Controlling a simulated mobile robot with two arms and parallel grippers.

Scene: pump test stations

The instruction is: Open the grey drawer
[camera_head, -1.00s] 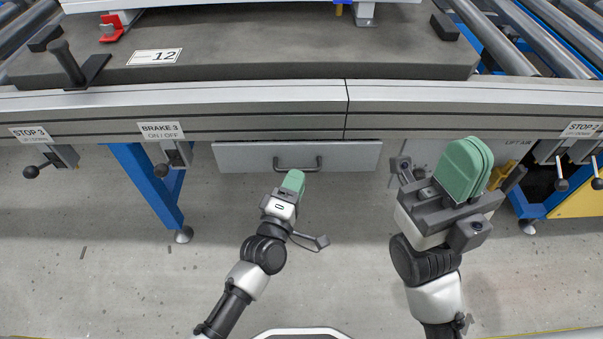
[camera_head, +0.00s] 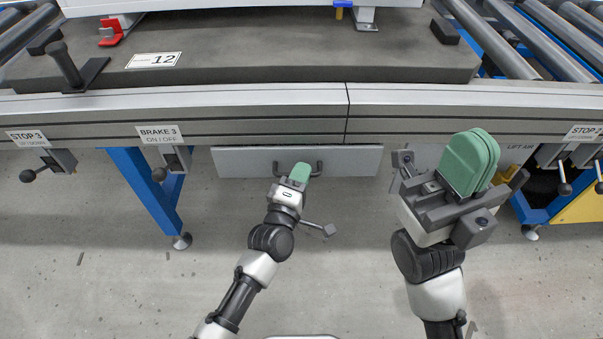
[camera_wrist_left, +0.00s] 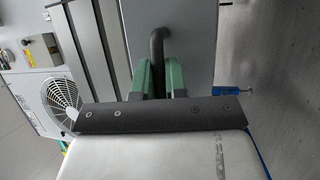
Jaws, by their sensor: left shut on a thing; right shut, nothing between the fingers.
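The grey drawer (camera_head: 345,162) is under the bench edge; its front panel looks flush below the rail, and I cannot tell whether it is pulled out at all. Its dark bar handle (camera_head: 319,167) is partly hidden by my left gripper (camera_head: 300,173). In the left wrist view the green fingers (camera_wrist_left: 158,80) are shut on the handle (camera_wrist_left: 157,48), with the drawer front (camera_wrist_left: 190,40) behind it. My right gripper (camera_head: 470,165) has its green fingers shut and empty, in front of the bench to the right of the drawer.
A blue bench leg (camera_head: 150,195) stands left of the drawer. The brake lever (camera_head: 168,168) and stop lever (camera_head: 45,168) hang left; another lever (camera_head: 563,170) hangs right. A dark plate (camera_head: 270,50) lies on top. The floor below the drawer is clear.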

